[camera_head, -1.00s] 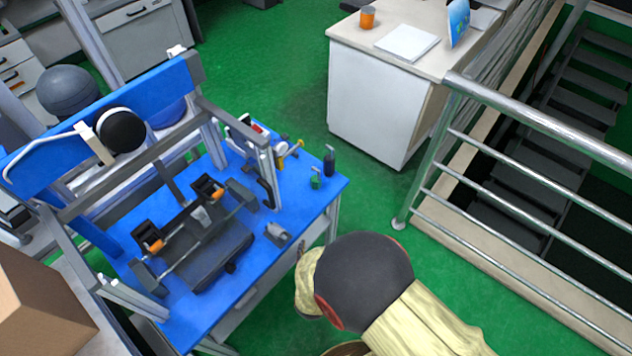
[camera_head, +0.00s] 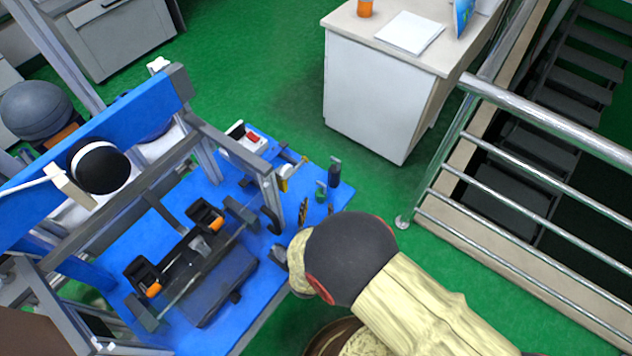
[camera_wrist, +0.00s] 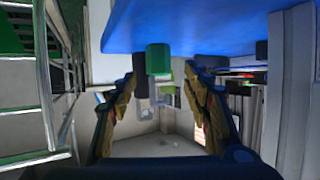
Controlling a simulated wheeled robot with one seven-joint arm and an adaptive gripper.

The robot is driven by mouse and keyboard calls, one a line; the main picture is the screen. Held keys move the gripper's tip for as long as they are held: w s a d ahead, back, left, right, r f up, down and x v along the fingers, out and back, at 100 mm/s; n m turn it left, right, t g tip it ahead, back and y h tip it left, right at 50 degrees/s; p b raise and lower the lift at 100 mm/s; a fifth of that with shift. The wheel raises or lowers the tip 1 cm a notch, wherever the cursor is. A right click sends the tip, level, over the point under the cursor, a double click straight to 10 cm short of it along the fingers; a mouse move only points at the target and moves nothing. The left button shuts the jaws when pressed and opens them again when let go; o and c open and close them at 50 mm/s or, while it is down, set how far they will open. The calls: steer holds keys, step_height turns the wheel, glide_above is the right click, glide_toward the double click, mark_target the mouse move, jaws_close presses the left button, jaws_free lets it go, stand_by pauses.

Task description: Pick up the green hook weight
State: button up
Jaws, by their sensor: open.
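The green hook weight (camera_head: 321,192) stands near the right corner of the blue table (camera_head: 341,194), next to a dark hook weight (camera_head: 335,172). In the wrist view, the green weight (camera_wrist: 158,57) appears upside down, with its grey hook hanging between the fingers of my gripper (camera_wrist: 160,88). The dark weight (camera_wrist: 141,82) shows just left of it there. In the head view, the patterned fingertips of my gripper (camera_head: 315,212) show just in front of the green weight. My gripper is open and empty; the exact gap to the weight is hard to tell.
A drop tower frame (camera_head: 225,140) with black holders fills the table's left part. A small grey part (camera_head: 279,254) lies at the table's front edge, partly behind my arm. A metal railing (camera_head: 540,115) runs at the right. A white counter (camera_head: 385,95) stands behind.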

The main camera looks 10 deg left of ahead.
mark_target(320, 197)
steer(key=b+x, duration=0.3)
steer(key=x, duration=0.3)
steer(key=shift+w+d+f+b, duration=0.1)
steer(key=shift+w+b, duration=0.25)
steer(key=shift+w+f, duration=0.1)
steer(key=shift+w, duration=0.4)
steer(key=c, duration=0.3)
jaws_close()
